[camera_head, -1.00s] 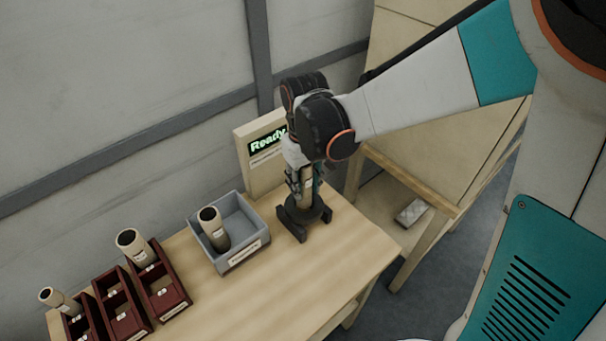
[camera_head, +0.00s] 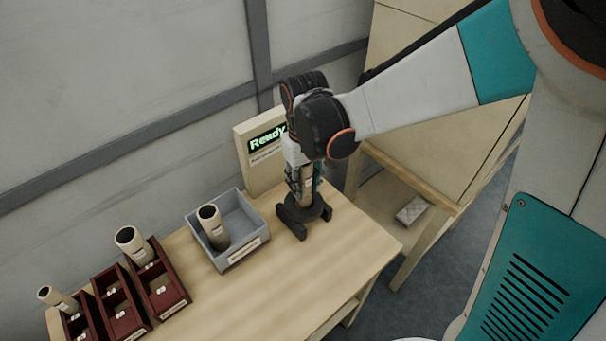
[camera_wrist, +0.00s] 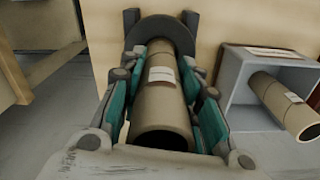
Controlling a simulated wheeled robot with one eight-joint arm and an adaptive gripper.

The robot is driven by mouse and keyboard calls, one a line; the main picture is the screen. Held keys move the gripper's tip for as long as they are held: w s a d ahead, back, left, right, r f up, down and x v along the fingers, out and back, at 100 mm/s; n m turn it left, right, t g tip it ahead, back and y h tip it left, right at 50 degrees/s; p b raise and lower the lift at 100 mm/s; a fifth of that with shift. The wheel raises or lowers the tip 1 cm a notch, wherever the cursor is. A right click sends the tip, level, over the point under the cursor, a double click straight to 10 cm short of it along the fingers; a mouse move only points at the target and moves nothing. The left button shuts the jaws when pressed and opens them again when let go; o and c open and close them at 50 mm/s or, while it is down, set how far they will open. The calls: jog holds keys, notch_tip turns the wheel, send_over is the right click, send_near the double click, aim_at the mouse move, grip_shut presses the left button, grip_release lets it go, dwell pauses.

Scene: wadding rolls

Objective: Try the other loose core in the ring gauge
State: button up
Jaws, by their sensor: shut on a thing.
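A tan cardboard core (camera_wrist: 160,100) with a white label is between the fingers of my gripper (camera_wrist: 162,85), which is shut on it. In the head view my gripper (camera_head: 305,180) points down and holds the core (camera_head: 306,190) upright at the dark ring gauge (camera_head: 300,229). The core's lower end meets the gauge ring (camera_wrist: 165,30) in the wrist view; how deep it sits inside cannot be told. Another loose core (camera_head: 212,226) leans in the grey bin (camera_head: 247,262); it also shows in the wrist view (camera_wrist: 285,100).
A display (camera_head: 268,138) reading "Ready" stands behind the gauge. Several dark red bins (camera_head: 168,300) line the left; a core (camera_head: 134,246) leans in one, and a thinner core (camera_head: 55,298) in another. The table's front right (camera_head: 340,260) is clear.

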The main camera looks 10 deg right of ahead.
jog(key=shift+f+b, duration=1.85)
jog(key=shift+f, duration=0.5)
dwell(2.3)
dwell(2.0)
notch_tip(320, 180, up, 10)
jog(key=p, duration=0.7)
dwell(0.4)
